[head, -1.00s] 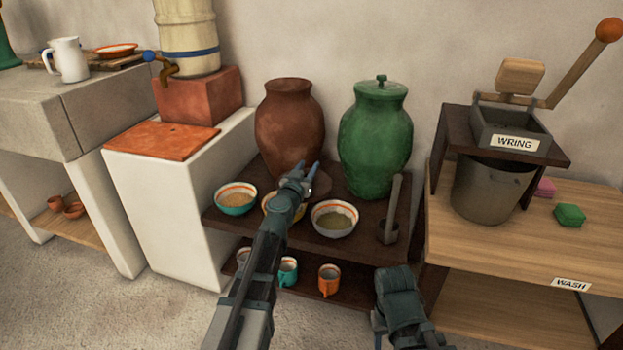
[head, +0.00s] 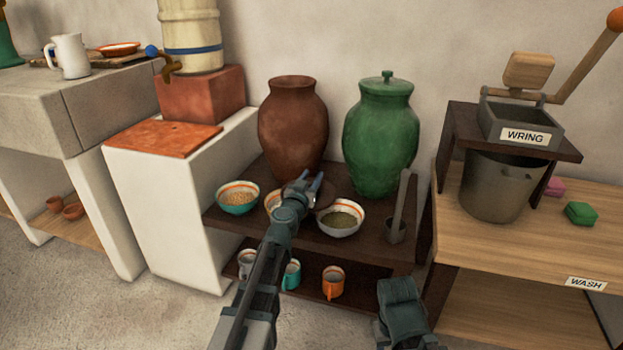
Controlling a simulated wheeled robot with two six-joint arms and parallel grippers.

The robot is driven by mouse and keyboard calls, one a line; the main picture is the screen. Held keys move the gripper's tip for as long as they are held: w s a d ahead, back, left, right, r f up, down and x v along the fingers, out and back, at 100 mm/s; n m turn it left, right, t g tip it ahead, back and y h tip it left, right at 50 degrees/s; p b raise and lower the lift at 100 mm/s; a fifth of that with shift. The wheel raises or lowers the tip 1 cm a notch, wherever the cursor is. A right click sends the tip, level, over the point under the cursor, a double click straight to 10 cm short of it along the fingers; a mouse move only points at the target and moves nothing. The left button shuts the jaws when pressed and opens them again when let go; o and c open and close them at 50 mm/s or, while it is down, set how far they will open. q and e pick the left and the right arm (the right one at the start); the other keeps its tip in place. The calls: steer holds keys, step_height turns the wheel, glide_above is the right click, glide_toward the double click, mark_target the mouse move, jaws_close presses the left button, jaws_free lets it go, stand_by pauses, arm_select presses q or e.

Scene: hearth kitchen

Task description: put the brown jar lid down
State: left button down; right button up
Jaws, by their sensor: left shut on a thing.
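My left gripper (head: 311,187) is over the dark shelf, in front of the brown jar (head: 293,125), which has no lid on its mouth. It is shut on the brown jar lid (head: 326,194), a reddish-brown disc mostly hidden behind the fingers. The lid is low near the shelf top, between the brown jar and the bowl of green stuff (head: 341,218). I cannot tell whether it touches the shelf. Part of my right arm shows at the bottom, but its gripper is out of sight.
A lidded green jar (head: 381,140) stands to the right. A bowl of grain (head: 238,198) and a partly hidden bowl (head: 271,204) stand at the left. A dark cup with a tall handle (head: 396,228) is at the right. Cups sit on the lower shelf (head: 355,286).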

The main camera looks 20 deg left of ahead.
arm_select(q)
steer(key=shift+f, duration=0.25)
steer(key=shift+c, duration=2.3)
jaws_free()
steer(key=shift+r, duration=0.1)
steer(key=shift+r+p, duration=0.75)
steer(key=s, duration=1.2)
steer(key=shift+a+f, duration=0.2)
steer(key=shift+o, duration=0.4)
